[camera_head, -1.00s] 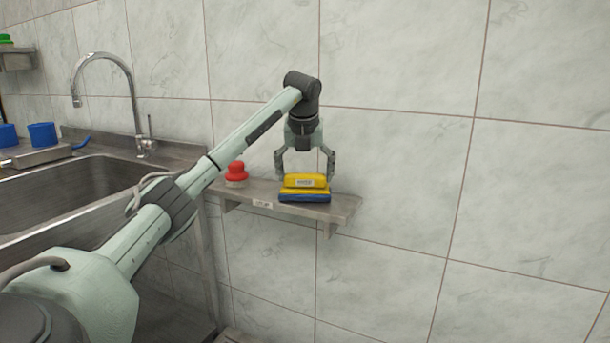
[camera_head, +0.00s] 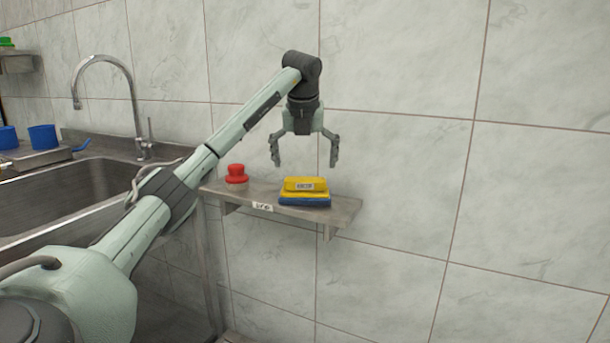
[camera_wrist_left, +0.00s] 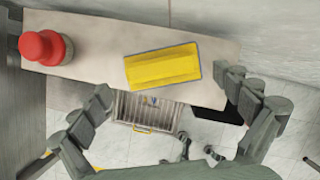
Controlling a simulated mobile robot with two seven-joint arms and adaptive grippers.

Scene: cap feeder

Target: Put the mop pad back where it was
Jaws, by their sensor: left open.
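The mop pad (camera_head: 305,192), yellow on top with a blue lower layer, lies flat on the small wall shelf (camera_head: 345,208), right of the shelf's middle. In the left wrist view the yellow pad (camera_wrist_left: 162,67) lies on the pale shelf top (camera_wrist_left: 105,75). My left gripper (camera_head: 304,163) is open and empty, above the pad and clear of it, its fingers pointing down. Its fingers also show at both sides of the left wrist view (camera_wrist_left: 172,110). My right gripper is in neither view.
A red-topped knob-like item (camera_head: 236,174) stands on the shelf left of the pad. A label (camera_head: 262,207) is on the shelf's front edge. A sink (camera_head: 60,195) with a tall faucet (camera_head: 135,100) and blue items (camera_head: 43,136) are at left. The tiled wall at right is bare.

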